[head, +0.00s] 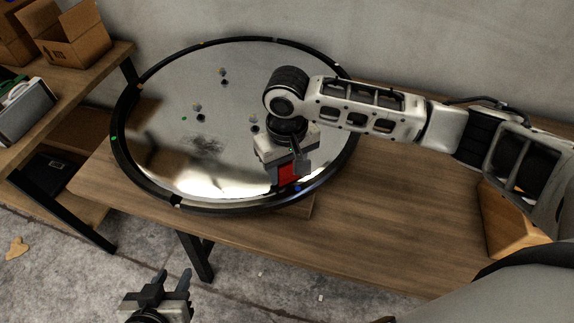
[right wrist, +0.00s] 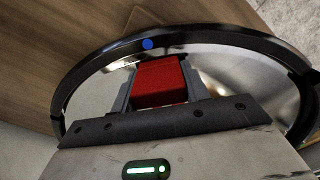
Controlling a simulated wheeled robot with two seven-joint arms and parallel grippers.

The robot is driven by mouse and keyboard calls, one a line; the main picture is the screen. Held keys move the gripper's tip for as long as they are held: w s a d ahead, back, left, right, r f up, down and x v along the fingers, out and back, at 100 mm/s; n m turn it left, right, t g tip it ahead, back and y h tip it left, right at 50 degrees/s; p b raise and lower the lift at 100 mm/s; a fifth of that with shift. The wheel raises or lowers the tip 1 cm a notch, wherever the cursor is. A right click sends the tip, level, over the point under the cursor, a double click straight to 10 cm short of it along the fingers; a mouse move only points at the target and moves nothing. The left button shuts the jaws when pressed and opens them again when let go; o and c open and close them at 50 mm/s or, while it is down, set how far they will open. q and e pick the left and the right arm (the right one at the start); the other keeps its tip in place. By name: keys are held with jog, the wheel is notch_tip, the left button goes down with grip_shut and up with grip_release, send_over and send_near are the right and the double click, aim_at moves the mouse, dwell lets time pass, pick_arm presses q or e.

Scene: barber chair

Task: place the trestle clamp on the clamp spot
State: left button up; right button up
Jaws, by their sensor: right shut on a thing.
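My right gripper (head: 287,172) is shut on a red block (head: 289,174), which looks like the trestle clamp. In the right wrist view the red block (right wrist: 160,82) sits between the two grey fingers of the gripper (right wrist: 160,85). It is over the near part of a big round mirror-like disc with a black rim (head: 140,186). A blue dot (head: 297,188) is on the rim close by, and it also shows in the right wrist view (right wrist: 148,44). I cannot tell which mark is the clamp spot. My left gripper (head: 172,282) is open and empty, low at the bottom, away from the table.
The disc lies on a wooden table (head: 400,225) by a grey wall. Several small things (head: 197,107) show on the disc's surface. A shelf (head: 75,75) with cardboard boxes (head: 75,30) stands at left. The table's right middle is clear, with a brown box (head: 510,225) beyond.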

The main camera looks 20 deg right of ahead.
pick_arm(q)
jog(key=shift+w+r, duration=0.1)
pick_arm(e)
jog(key=shift+f, duration=0.1)
jog(key=o, duration=1.3)
pick_arm(q)
jog(key=shift+s+a+f+p, duration=0.1)
jog(key=shift+s+f+p, duration=0.1)
jog(key=shift+s+p, duration=0.1)
pick_arm(e)
notch_tip(320, 180, up, 12)
jog(key=shift+r, duration=0.15)
pick_arm(q)
jog(key=shift+w+r, duration=0.1)
